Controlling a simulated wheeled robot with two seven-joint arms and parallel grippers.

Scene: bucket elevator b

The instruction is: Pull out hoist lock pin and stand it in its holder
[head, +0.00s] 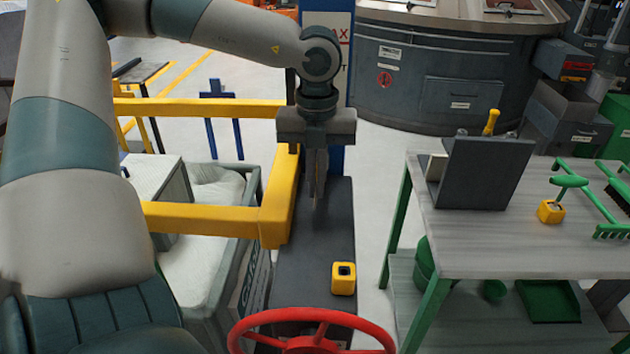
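A green T-handled pin (568,182) stands upright, its lower end in a small yellow block (551,212) on the grey table at the right. Another yellow block (343,278) with a dark square opening sits on the dark column behind the red wheel; nothing shows in its opening. My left gripper (318,200) points down above the dark column, beside the yellow frame, apart from both yellow blocks. Its fingers are seen nearly edge-on, so their gap cannot be judged; no object shows in them. My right gripper is out of view.
The red handwheel (312,325) is at the bottom, and the yellow frame (210,218) runs left of my gripper. On the table (480,250) stand a dark box (480,172) with a yellow-handled tool (491,122) behind it, and a green rake (600,205). Floor shows between column and table.

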